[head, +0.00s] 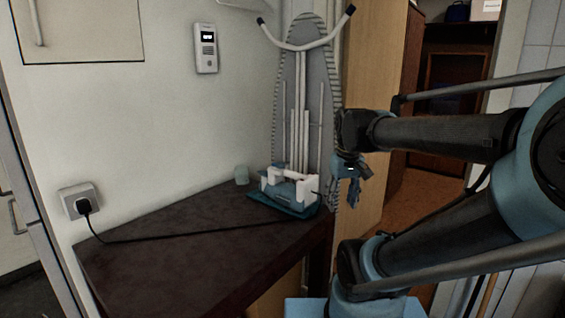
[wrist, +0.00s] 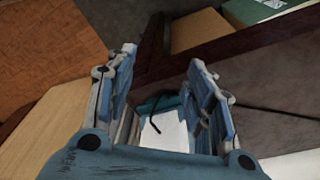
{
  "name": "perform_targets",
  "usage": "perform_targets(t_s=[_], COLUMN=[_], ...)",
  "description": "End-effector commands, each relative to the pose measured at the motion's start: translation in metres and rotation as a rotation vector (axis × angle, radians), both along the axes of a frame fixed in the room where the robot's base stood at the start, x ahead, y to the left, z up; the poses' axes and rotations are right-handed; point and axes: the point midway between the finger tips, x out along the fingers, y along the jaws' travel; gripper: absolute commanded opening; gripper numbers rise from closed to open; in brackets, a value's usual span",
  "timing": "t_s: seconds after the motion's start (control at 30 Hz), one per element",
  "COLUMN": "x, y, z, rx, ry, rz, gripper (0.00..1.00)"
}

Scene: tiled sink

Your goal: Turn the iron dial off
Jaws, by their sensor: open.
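A pale blue and white iron (head: 290,188) rests on a teal base at the far right end of the dark table. Its dial cannot be made out in either view. My gripper (head: 352,185) hangs just right of the iron in the head view, apart from it in the picture, and points downward. In the wrist view my gripper (wrist: 163,56) is open, with its two blue fingers spread and nothing held. A white and teal part, likely the iron (wrist: 168,130), shows low between the fingers, partly hidden by the gripper body.
The dark table (head: 150,250) is mostly bare. A black cord (head: 170,238) crosses it to a wall socket (head: 79,200). An ironing board (head: 280,100) leans upright behind the table end.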

Motion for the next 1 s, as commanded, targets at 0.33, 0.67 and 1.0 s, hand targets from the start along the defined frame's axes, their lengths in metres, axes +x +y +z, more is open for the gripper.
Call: perform_targets(t_s=[0.33, 0.67, 1.0], x=[0.096, 0.183, 0.241], y=[0.049, 0.116, 0.178], z=[0.102, 0.171, 0.206], rx=[-0.026, -0.048, -0.064], ry=[0.052, 0.099, 0.134], rz=[0.26, 0.504, 0.689], gripper=[0.48, 0.48, 0.48])
